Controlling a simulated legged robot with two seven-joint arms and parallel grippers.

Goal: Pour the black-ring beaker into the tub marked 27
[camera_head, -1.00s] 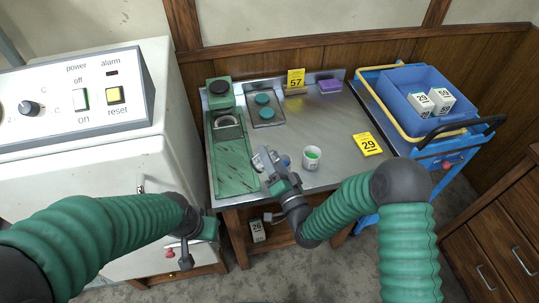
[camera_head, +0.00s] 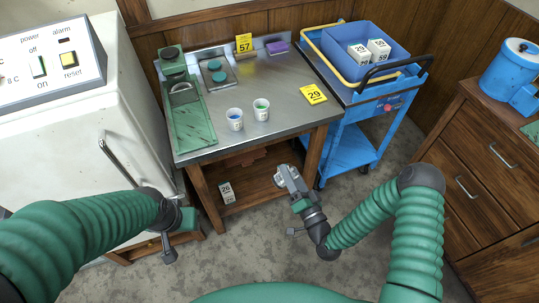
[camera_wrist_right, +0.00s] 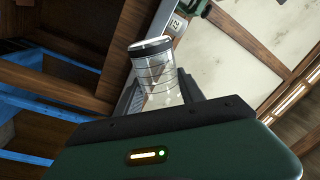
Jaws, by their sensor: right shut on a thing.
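In the right wrist view a clear glass beaker (camera_wrist_right: 158,75) with a dark ring at its rim and thin lines on its wall sits between my fingers. My right gripper (camera_head: 286,177) is shut on this black-ring beaker, in front of the table and clear of its edge. I cannot tell what is in the beaker. My left gripper (camera_head: 182,222) is at the lower left, beside the white cabinet, its jaws unclear.
The steel table (camera_head: 285,120) holds a green tray (camera_head: 190,125), a yellow 57 sign (camera_head: 244,43) and a yellow 29 card (camera_head: 313,94). A blue cart (camera_head: 352,145) with a bin (camera_head: 350,35) of numbered boxes stands right.

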